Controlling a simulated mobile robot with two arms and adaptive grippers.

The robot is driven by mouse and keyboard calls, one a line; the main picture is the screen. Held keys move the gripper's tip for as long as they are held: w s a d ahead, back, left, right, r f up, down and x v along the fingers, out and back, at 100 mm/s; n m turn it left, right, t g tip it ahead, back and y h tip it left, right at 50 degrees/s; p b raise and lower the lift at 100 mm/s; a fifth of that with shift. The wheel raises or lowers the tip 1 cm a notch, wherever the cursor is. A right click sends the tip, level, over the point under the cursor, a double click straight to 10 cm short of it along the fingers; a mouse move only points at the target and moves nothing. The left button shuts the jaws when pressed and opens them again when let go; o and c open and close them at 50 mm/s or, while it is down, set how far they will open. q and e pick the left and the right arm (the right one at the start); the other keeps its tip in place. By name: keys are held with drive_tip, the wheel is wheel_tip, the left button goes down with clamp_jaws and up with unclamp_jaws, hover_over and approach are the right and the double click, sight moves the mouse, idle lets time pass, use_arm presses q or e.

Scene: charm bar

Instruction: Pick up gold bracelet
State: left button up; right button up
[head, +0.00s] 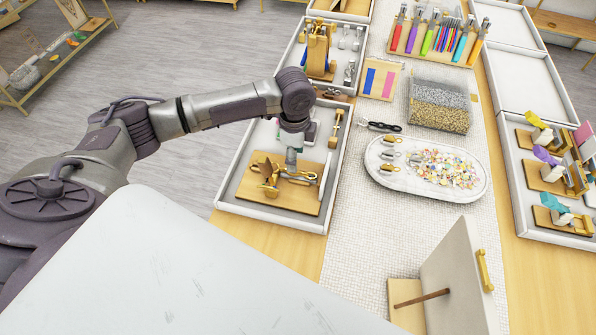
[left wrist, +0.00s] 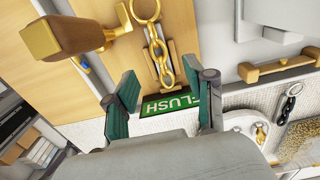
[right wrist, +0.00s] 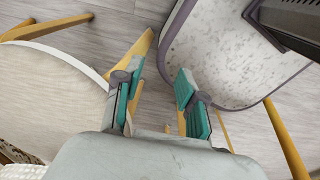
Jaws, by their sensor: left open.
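The gold bracelet (left wrist: 160,50) is a chain of chunky gold links in the left wrist view. It lies along a small wooden holder on a wooden board (left wrist: 190,25). In the head view the bracelet (head: 300,177) shows partly, beside my gripper's tip. My left gripper (left wrist: 166,88) is open and empty, its green-padded fingers on either side of the chain's near end. In the head view the left gripper (head: 291,160) hangs low over the board. My right gripper (right wrist: 158,72) is open and empty, over the floor area away from the table.
A brass piece with a brown handle (left wrist: 75,38) stands close left of the bracelet. A green "FLUSH" label (left wrist: 168,107) lies at the chain's near end. The board sits in a grey tray (head: 233,197). A white oval tray (head: 428,193) of charms is to the right.

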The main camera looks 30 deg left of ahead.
sight(298, 171)
use_arm(q)
drive_tip(key=shift+w+f, duration=0.1)
drive_tip(key=shift+f, duration=0.2)
drive_tip(key=f, duration=0.1)
drive_tip(key=f+p, duration=0.1)
drive_tip(key=shift+d+f+p, duration=0.3)
drive_tip(key=shift+d+f, duration=0.05)
drive_tip(key=shift+f, duration=0.05)
wheel_tip(298, 171, down, 2)
drive_tip(key=shift+f, duration=0.2)
use_arm(e)
drive_tip(key=shift+w+r, duration=0.95)
use_arm(q)
drive_tip(key=shift+c, duration=1.2)
clamp_jaws()
use_arm(e)
drive_tip(key=shift+s+d, duration=0.1)
